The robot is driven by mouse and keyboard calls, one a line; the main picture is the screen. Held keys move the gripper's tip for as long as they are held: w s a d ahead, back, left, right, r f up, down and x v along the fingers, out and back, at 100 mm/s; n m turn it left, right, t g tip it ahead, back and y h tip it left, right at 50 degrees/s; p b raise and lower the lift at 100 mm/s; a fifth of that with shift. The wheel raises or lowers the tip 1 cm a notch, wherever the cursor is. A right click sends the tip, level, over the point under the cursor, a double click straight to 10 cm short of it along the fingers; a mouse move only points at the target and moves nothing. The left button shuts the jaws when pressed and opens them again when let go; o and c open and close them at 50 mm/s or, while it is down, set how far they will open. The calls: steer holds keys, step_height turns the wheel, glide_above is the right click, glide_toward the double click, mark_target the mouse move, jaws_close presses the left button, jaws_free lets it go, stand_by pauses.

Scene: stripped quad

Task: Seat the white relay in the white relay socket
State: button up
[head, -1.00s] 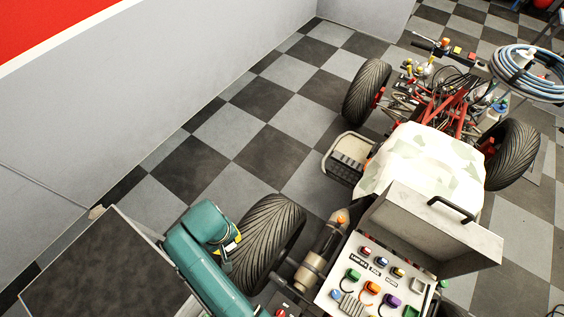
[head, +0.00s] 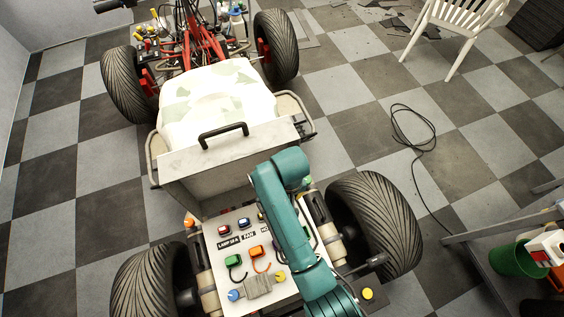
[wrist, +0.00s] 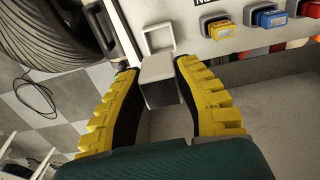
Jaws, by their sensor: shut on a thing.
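In the wrist view my gripper (wrist: 158,68) has its yellow, black-padded fingers closed on both sides of the white relay (wrist: 158,92), a small pale block. Just beyond the relay is the white relay socket (wrist: 158,38), a square white frame at the panel's edge. The relay's far end appears close to the socket's near rim and lined up with it sideways. I cannot tell whether they touch. In the head view my teal arm reaches over the right side of the panel and hides the gripper, relay and socket.
The pale panel (head: 222,243) carries a red relay (head: 224,230), a blue relay (head: 244,223), and green (head: 233,261) and orange (head: 257,252) plugs with cables. A raised lid with a black handle (head: 223,131) stands behind it. Large tyres flank the panel.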

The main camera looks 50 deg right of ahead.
step_height(320, 180, down, 9)
steer(key=shift+f+b, duration=0.15)
steer(key=shift+b, duration=0.95)
jaws_close()
steer(key=o, duration=0.9)
jaws_free()
steer(key=shift+s+a, duration=0.1)
steer(key=shift+s, duration=0.05)
steer(key=shift+o, duration=0.2)
step_height(320, 180, up, 11)
steer(key=p, duration=0.3)
steer(key=shift+o, duration=1.2)
steer(key=shift+r, duration=0.65)
